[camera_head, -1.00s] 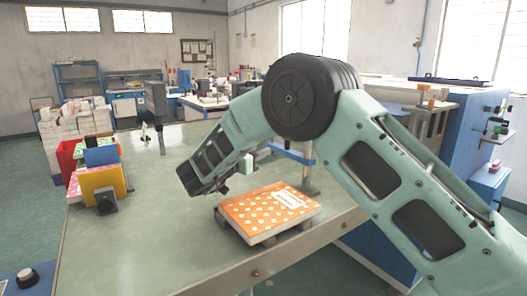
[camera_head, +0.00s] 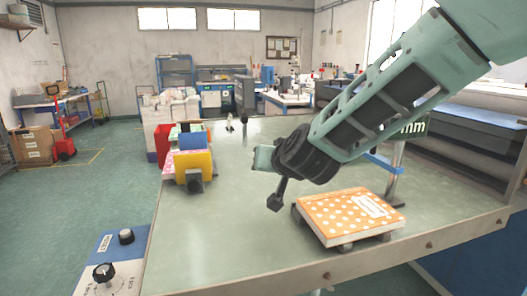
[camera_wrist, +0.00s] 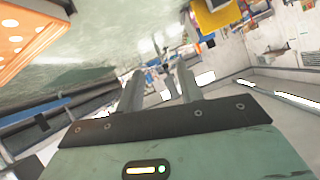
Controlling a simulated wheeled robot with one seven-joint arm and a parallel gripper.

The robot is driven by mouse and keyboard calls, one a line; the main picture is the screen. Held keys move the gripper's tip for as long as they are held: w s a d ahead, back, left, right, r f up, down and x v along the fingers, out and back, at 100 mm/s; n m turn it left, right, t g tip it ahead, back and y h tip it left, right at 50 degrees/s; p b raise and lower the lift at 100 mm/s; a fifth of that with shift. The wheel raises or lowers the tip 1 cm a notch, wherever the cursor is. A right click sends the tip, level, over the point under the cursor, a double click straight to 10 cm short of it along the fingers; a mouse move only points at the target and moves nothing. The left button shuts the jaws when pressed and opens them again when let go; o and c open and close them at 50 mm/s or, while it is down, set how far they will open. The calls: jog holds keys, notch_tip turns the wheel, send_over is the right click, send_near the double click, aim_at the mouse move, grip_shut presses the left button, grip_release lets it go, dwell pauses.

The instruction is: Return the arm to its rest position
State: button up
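My arm (camera_head: 390,100) reaches in from the upper right in the camera_head view, and its end hangs above the work table (camera_head: 225,240). In the camera_wrist view my gripper (camera_wrist: 160,72) shows two straight fingers with a clear gap between them and nothing held. In the camera_head view the fingers are hard to make out. An orange block with white dots and a white label (camera_head: 345,212) lies on dark supports, below and to the right of my arm's end. Its orange side also shows at the upper left of the camera_wrist view (camera_wrist: 30,32).
Red, blue and yellow pieces (camera_head: 194,165) stand at the table's left side, held by a dark stand. A metal post (camera_head: 396,165) rises behind the orange block. A control panel with knobs (camera_head: 105,270) is at the lower left. The table's middle is bare.

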jog(key=s+a+f+n+g+y, duration=0.1)
jog(key=s+f+n+g, duration=0.1)
jog(key=s, duration=0.4)
jog(key=s+f+n+g+y, duration=0.1)
jog(key=s+g, duration=0.2)
jog(key=s, duration=0.4)
jog(key=s+d+f+n+g+h, duration=0.2)
jog(key=s+d, duration=0.4)
jog(key=s, duration=0.5)
jog(key=s+d+f+n+g+h, duration=0.1)
jog(key=s+d+f+g+h, duration=0.2)
jog(key=s+d, duration=0.4)
jog(key=s+f+g, duration=0.1)
jog(key=s+g, duration=0.1)
jog(key=s, duration=0.3)
jog(key=shift+d+f+n, duration=0.2)
jog(key=shift+f+n, duration=0.1)
jog(key=shift+n, duration=0.1)
jog(key=shift+w, duration=0.1)
